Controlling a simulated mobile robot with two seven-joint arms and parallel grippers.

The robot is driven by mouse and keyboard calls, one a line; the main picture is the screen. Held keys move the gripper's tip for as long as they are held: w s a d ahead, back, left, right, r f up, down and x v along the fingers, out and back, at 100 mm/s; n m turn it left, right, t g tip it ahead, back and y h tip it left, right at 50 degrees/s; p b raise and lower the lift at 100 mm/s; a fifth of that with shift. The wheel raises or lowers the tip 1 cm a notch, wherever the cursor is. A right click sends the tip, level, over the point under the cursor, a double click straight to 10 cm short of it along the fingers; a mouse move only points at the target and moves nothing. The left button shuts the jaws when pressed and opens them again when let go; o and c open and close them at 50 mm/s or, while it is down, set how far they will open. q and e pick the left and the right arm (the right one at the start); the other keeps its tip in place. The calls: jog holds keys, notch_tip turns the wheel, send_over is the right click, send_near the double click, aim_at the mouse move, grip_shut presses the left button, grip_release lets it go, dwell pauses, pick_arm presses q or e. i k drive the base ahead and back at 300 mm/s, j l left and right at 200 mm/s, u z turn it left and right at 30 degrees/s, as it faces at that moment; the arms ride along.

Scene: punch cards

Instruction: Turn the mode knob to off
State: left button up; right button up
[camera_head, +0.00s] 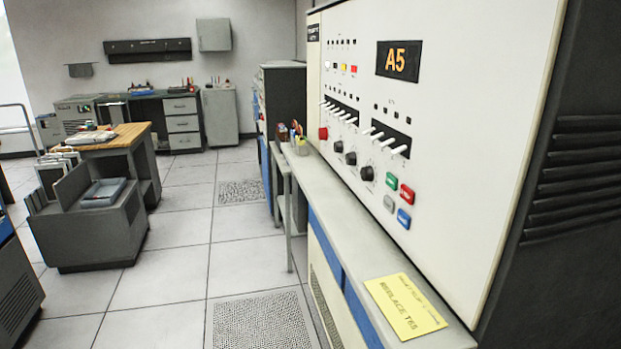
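A cream machine panel (453,133) stands on the right, seen at an angle. Three black round knobs sit low on it: a left knob (338,146), a middle knob (351,158) and a right knob (367,173). Their labels and pointer positions are too small to read, so I cannot tell which is the mode knob or how it is set. Rows of white toggle switches are above the knobs. Neither of my grippers is in view.
A grey ledge (352,232) runs below the panel, with a yellow card (405,306) lying on it. Coloured buttons sit right of the knobs. A grey cart (92,232) and a wood-topped table (122,134) stand left. The tiled floor (170,270) between is clear.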

aim_at(323, 132)
jog(key=i+j, duration=0.2)
jog(key=j, duration=0.15)
jog(key=i+j, duration=0.15)
jog(key=j, duration=0.15)
jog(key=i+j+z, duration=0.1)
jog(key=j, duration=0.25)
jog(key=i+j+z, duration=0.1)
jog(key=i+j, duration=0.75)
jog(key=i+j+z, duration=0.15)
jog(key=i+j, duration=0.75)
jog(key=i+j+z, duration=0.1)
jog(key=i+j, duration=0.75)
jog(key=j, duration=0.15)
jog(key=z, duration=2.8)
